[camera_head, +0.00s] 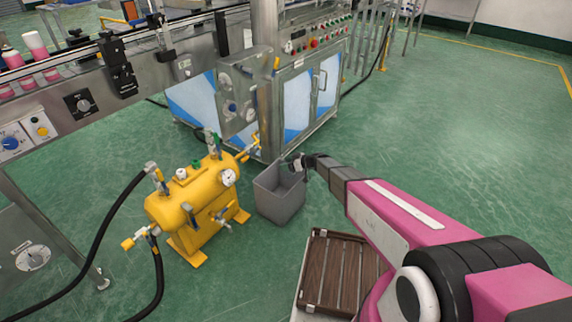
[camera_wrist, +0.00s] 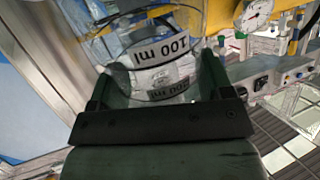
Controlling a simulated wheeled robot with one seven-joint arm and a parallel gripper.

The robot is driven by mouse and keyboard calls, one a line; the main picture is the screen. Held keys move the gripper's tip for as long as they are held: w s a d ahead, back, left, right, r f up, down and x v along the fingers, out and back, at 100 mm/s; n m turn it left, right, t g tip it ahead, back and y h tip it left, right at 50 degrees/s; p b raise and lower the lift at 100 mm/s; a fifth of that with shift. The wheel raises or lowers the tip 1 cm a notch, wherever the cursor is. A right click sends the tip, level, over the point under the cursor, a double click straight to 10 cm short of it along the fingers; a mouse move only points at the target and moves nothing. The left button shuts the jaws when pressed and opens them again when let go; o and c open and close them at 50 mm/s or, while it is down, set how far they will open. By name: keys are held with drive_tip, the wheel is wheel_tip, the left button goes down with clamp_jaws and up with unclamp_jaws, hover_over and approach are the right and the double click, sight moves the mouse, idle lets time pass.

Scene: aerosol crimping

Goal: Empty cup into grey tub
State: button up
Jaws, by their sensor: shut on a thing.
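The grey tub (camera_head: 281,203) stands on the green floor, open at the top, beside the yellow tank. My gripper (camera_head: 297,163) is over the tub's back right rim. In the wrist view my gripper (camera_wrist: 156,84) is shut on a clear cup (camera_wrist: 165,60), with one finger on each side. The cup bears "100 ml" and "200 ml" labels, which read upside down in that view. In the head view the cup is small and mostly hidden by my gripper. I cannot tell whether anything is in it.
A yellow tank (camera_head: 190,202) with valves, gauge and black hoses stands left of the tub. A steel machine cabinet (camera_head: 297,105) stands close behind it. A brown slatted platform (camera_head: 340,270) lies in front. Open green floor (camera_head: 470,140) spreads to the right.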

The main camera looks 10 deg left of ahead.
drive_tip(key=y, duration=0.1)
drive_tip(key=f+y, duration=0.1)
drive_tip(key=y, duration=0.1)
drive_tip(key=shift+n+t+y, duration=0.3)
drive_tip(key=shift+n, duration=0.1)
drive_tip(key=shift+r+y, duration=0.1)
drive_tip(key=shift+y, duration=0.2)
drive_tip(key=shift+r, duration=2)
